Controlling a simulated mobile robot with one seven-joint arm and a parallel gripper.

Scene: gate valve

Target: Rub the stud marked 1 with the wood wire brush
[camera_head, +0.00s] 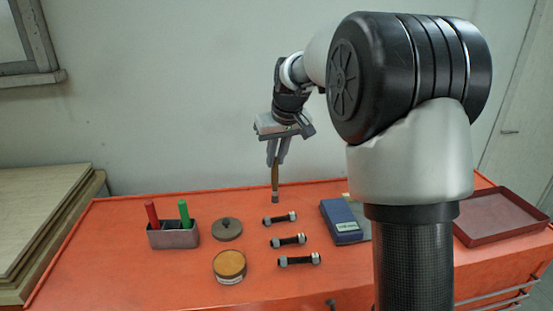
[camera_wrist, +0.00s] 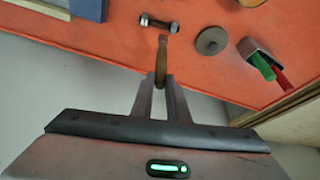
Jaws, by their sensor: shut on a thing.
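My gripper (camera_head: 275,162) is shut on the wood wire brush (camera_head: 275,183), which hangs down with its dark head lowest. The brush also shows in the wrist view (camera_wrist: 162,60), pointing away from the fingers. Three dark studs with pale nuts at their ends lie on the orange bench: a far stud (camera_head: 280,218), a middle stud (camera_head: 288,240) and a near stud (camera_head: 299,260). Their number marks are too small to read. The brush head is close to the far stud, seen also in the wrist view (camera_wrist: 158,23); whether they touch I cannot tell.
Left of the studs are a grey disc (camera_head: 227,229), a round tin (camera_head: 229,267) with orange-brown contents and a grey holder (camera_head: 174,237) with red and green sticks. A blue box (camera_head: 345,222) stands right of the studs. A dark red tray (camera_head: 498,217) lies far right.

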